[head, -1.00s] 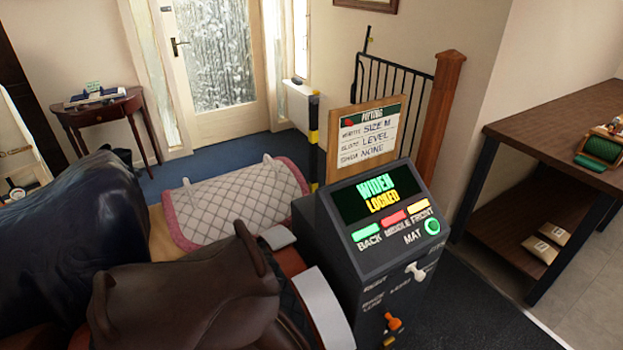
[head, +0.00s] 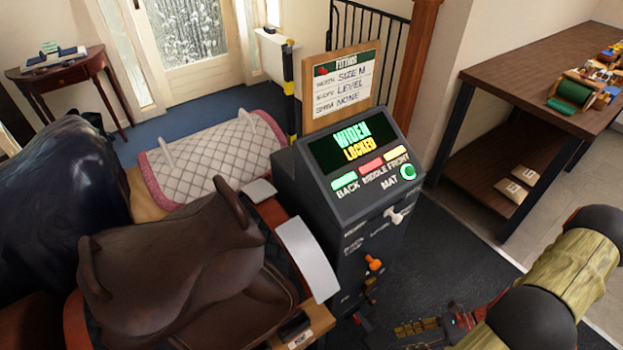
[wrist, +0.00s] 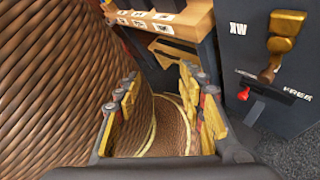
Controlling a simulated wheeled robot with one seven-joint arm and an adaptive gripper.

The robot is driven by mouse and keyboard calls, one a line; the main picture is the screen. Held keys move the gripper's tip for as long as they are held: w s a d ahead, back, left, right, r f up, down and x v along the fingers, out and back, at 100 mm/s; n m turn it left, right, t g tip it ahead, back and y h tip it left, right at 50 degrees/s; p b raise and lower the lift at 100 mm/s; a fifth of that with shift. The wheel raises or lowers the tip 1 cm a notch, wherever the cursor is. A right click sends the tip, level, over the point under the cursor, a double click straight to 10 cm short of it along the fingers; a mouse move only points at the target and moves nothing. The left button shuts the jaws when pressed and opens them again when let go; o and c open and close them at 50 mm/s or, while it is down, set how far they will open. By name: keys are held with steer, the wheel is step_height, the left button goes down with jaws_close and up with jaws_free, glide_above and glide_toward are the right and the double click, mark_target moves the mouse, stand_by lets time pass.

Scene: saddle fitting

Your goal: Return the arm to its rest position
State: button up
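My gripper (wrist: 160,88) shows in the wrist view with its two yellow-padded fingers apart. It looks open, with nothing clearly held between them. A brown woven surface with a yellow edge (wrist: 172,120) shows beyond the gap. My arm (head: 560,275) enters the head view at the lower right, over the floor right of the console.
A brown saddle (head: 190,260) sits left of the console. A quilted pad (head: 212,160) lies behind it. A fitting sign (head: 343,85) stands behind the console. A wooden bench (head: 530,85) stands at the right. A large woven brown surface (wrist: 45,80) fills the wrist view's left side.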

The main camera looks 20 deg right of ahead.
steer(key=w+r+n+g+h+p, duration=0.1)
steer(key=w+r+n+g+h, duration=0.15)
steer(key=r+n, duration=0.4)
steer(key=w+r+n+g+h+p, duration=0.1)
steer(key=r+n+h, duration=0.3)
steer(key=r, duration=0.6)
steer(key=w+r+n+g+h+p, duration=0.1)
steer(key=w+r+n+h, duration=0.15)
steer(key=r+n, duration=0.5)
steer(key=a+r+n+t+h+p, duration=0.1)
steer(key=a+r+n+t, duration=0.1)
steer(key=a+r, duration=0.3)
steer(key=w+a+r+n+t+h, duration=0.1)
steer(key=a+r+n+t, duration=0.2)
steer(key=r, duration=0.9)
steer(key=a+r+n+t+h+p, duration=0.1)
steer(key=a+r+n+t, duration=0.1)
steer(key=a+r, duration=0.6)
steer(key=shift+w+a+r+h+p, duration=0.2)
steer(key=shift+a+r+h+p, duration=0.1)
steer(key=shift+a+r+h, duration=0.1)
stand_by(0.4)
